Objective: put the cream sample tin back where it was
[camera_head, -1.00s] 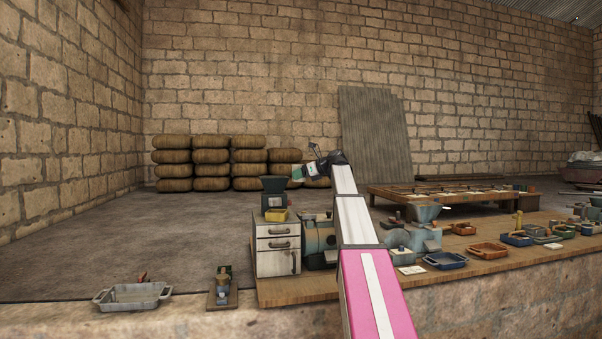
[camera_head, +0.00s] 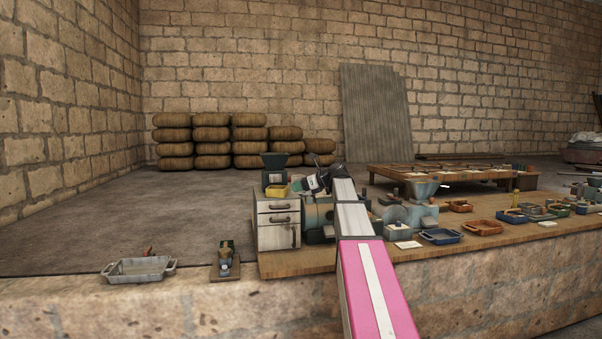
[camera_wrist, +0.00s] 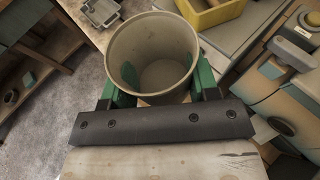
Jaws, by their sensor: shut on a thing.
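The cream sample tin (camera_wrist: 152,58) is a round, open-topped, cream-grey can and looks empty inside in the wrist view. My gripper (camera_wrist: 158,88) has its green fingers on both sides of the tin and is shut on it. In the head view my gripper (camera_head: 311,185) is small and far off, above the engine and just right of the white drawer cabinet (camera_head: 278,223). The tin is hard to make out there. I cannot tell which spot the tin stood on before.
A yellow bin (camera_head: 281,191) sits on the cabinet beside a dark hopper (camera_head: 276,166). A blue-green engine (camera_head: 318,213) stands right of the cabinet. A grey tray (camera_head: 140,269) lies at the left. Several trays and parts crowd the bench on the right.

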